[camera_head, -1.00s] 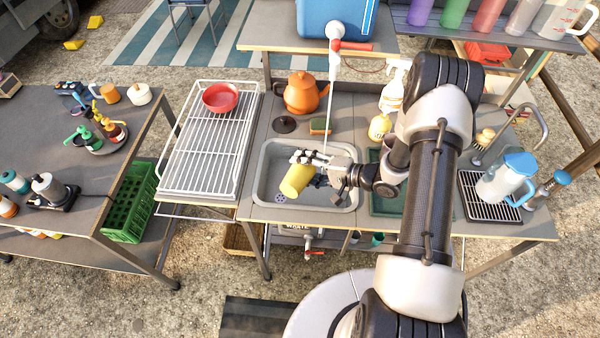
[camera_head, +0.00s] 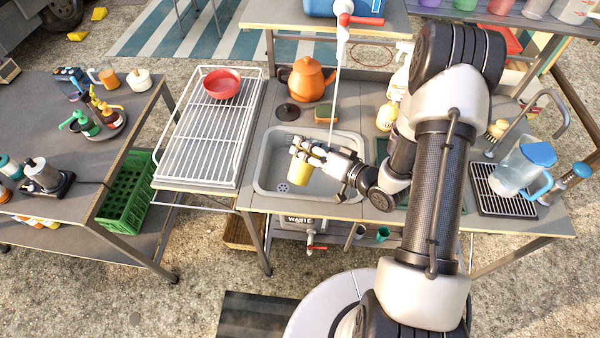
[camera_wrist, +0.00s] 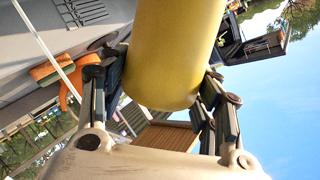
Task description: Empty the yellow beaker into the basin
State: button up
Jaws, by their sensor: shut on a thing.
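My gripper (camera_head: 307,151) is shut on the yellow beaker (camera_head: 300,174), holding it over the left part of the grey basin (camera_head: 265,165). The beaker's smooth, closed-looking end fills the upper middle of the wrist view (camera_wrist: 172,60), with my fingers (camera_wrist: 160,95) on both sides. In the head view its long side is foreshortened, so its exact tilt is hard to tell. Its mouth and contents are hidden. No poured stream is clearly visible. The basin's drain (camera_head: 282,187) shows below left of the beaker.
A thin white line runs from the red-handled tap (camera_head: 344,22) down towards the basin behind my gripper. An orange kettle (camera_head: 306,80), a sponge (camera_head: 326,115) and a dark lid (camera_head: 288,111) stand behind the basin. A white rack (camera_head: 205,140) with a red bowl (camera_head: 222,84) is left.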

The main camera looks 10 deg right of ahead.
jog(key=n+t+b, duration=0.1)
jog(key=n+b, duration=0.1)
jog(key=b, duration=0.2)
jog(key=r+n+t+b, duration=0.1)
jog(key=n+b, duration=0.2)
jog(key=b, duration=0.1)
jog(key=shift+r+n+t+b, duration=0.15)
jog(key=shift+n+t+b, duration=0.35)
jog(key=shift+n, duration=0.1)
jog(key=shift+r+n+p, duration=0.3)
jog(key=shift+r+n, duration=0.25)
jog(key=shift+n, duration=0.15)
